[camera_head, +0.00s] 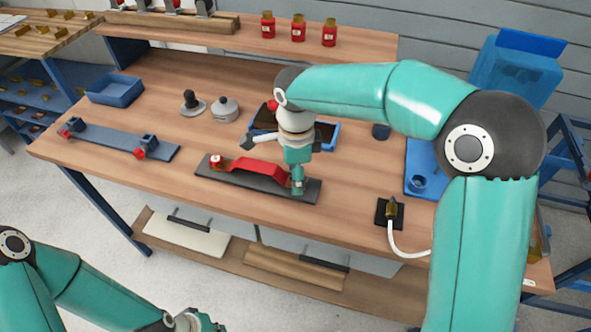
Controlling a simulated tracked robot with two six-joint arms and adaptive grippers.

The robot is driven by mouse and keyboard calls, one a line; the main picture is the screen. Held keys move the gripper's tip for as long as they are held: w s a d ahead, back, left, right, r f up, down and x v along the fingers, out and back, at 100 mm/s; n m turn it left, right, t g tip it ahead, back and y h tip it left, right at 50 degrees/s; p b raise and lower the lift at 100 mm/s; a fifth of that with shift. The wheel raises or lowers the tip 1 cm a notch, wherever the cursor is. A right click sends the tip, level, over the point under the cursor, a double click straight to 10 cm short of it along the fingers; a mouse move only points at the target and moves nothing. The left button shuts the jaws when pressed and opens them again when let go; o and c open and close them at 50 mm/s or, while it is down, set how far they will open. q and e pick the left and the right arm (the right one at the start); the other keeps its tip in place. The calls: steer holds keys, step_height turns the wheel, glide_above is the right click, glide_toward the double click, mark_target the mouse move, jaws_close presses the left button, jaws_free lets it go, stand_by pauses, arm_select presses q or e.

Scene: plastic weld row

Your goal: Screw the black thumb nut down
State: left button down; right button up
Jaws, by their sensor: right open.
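A red bridge-shaped part (255,170) lies on a dark fixture plate (233,179) in the middle of the bench. A small red piece (216,160) stands at the plate's left end. My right gripper (298,187) points down over the plate's right end, by the right foot of the red part. It is open. Its fingers cover that end, and I cannot make out the black thumb nut there. My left gripper (200,322) is low at the bottom edge, partly cut off and away from the bench. I cannot tell its jaw state.
A blue tray (322,136) sits behind my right gripper. A grey-blue bar (103,138) with clamps, a blue bin (114,91), a black knob on a disc (191,102) and a grey lidded pot (225,110) stand left. A black block with a brass tip (390,212) stands right.

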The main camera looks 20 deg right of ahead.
steer(key=n+p, duration=0.1)
steer(key=n, duration=0.3)
steer(key=shift+s+n, duration=0.15)
steer(key=shift+n, duration=0.25)
steer(key=n+p, duration=0.1)
steer(key=n, duration=0.3)
steer(key=shift+s+n, duration=0.1)
steer(key=shift+n, duration=0.2)
steer(key=n+p, duration=0.1)
steer(key=n, duration=0.3)
steer(key=shift+s+d+n, duration=0.1)
steer(key=shift+n, duration=0.2)
steer(key=n, duration=0.2)
steer(key=shift+s+f+n, duration=0.1)
steer(key=shift+n, duration=0.3)
